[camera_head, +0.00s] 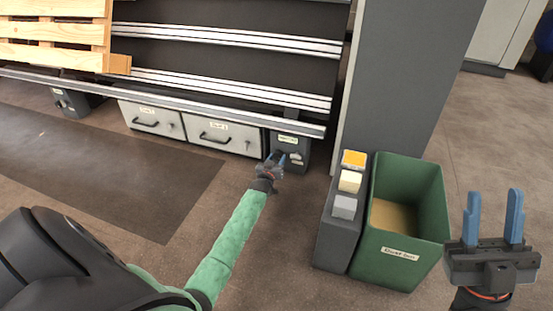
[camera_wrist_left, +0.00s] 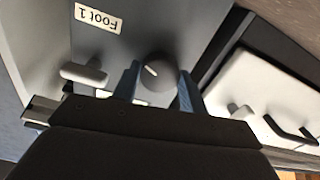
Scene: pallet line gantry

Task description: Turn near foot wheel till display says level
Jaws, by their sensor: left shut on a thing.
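The near foot (camera_head: 294,149) is a dark grey box at the lower right end of the rack. Its white label reads "Foot 1" upside down in the left wrist view (camera_wrist_left: 98,18). The foot wheel (camera_wrist_left: 156,72) is a dark round knob with a white mark. My left gripper (camera_head: 277,157) reaches the foot's front; in the wrist view its blue fingers (camera_wrist_left: 158,85) stand either side of the wheel, shut on it. A grey T-shaped handle (camera_wrist_left: 83,74) sits beside the wheel. I cannot read any display. My right gripper (camera_head: 495,215) is open and empty, at the right.
A green bin (camera_head: 408,262) and a dark stand (camera_head: 335,242) with orange, cream and grey blocks stand right of the foot. Two light drawers (camera_head: 224,134) are left of it under the rack rails. A wooden pallet (camera_head: 60,32) lies upper left. Floor in front is clear.

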